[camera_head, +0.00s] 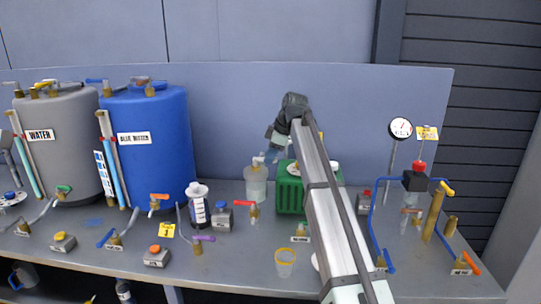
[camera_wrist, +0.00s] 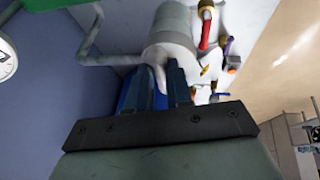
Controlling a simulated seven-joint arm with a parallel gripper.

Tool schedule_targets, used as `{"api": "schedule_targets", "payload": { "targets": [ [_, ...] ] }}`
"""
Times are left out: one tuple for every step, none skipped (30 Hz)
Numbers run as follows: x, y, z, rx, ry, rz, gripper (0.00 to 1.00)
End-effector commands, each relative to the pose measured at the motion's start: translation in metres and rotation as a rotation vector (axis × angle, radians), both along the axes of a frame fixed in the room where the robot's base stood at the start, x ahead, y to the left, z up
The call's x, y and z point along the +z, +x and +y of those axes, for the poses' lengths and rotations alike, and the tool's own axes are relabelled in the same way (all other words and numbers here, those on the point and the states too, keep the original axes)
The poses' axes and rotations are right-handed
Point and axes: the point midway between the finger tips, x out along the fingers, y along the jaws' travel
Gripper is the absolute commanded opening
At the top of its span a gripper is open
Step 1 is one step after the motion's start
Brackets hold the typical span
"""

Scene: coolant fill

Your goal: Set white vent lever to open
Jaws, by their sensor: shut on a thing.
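My gripper (camera_head: 268,156) is over the back middle of the bench, above a translucent white container (camera_head: 256,186) and left of a green box (camera_head: 288,195). In the wrist view my gripper (camera_wrist: 161,82) has its two dark blue fingers close together on a small white piece (camera_wrist: 161,76), which appears to be the white vent lever. It sits at a pale grey rounded body (camera_wrist: 172,42). The fingers hide most of the lever, so I cannot tell its angle.
A blue tank (camera_head: 150,165) and a grey tank (camera_head: 62,135) stand at the left. A gauge (camera_head: 401,128) and blue pipework (camera_head: 375,215) are at the right. A yellow-rimmed cup (camera_head: 285,265) stands in front.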

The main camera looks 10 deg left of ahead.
Motion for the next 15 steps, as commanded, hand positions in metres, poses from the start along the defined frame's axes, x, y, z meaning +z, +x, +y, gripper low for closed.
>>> {"api": "schedule_targets", "payload": {
  "targets": [
    [0.0001,0.0001,0.0000,0.000,0.000,0.000,0.02],
    [0.0001,0.0001,0.0000,0.000,0.000,0.000,0.00],
    [0.0001,0.0001,0.0000,0.000,0.000,0.000,0.00],
    [0.0001,0.0001,0.0000,0.000,0.000,0.000,0.00],
    [0.0001,0.0001,0.0000,0.000,0.000,0.000,0.00],
    [0.0001,0.0001,0.0000,0.000,0.000,0.000,0.00],
    [0.0001,0.0001,0.0000,0.000,0.000,0.000,0.00],
    [0.0001,0.0001,0.0000,0.000,0.000,0.000,0.00],
    [0.0001,0.0001,0.0000,0.000,0.000,0.000,0.00],
    [0.0001,0.0001,0.0000,0.000,0.000,0.000,0.00],
    [0.0001,0.0001,0.0000,0.000,0.000,0.000,0.00],
    [0.0001,0.0001,0.0000,0.000,0.000,0.000,0.00],
    [0.0001,0.0001,0.0000,0.000,0.000,0.000,0.00],
    [0.0002,0.0000,-0.0001,0.000,0.000,0.000,0.00],
    [0.0002,-0.0001,-0.0001,-0.001,0.000,-0.001,0.00]
  ]
}}
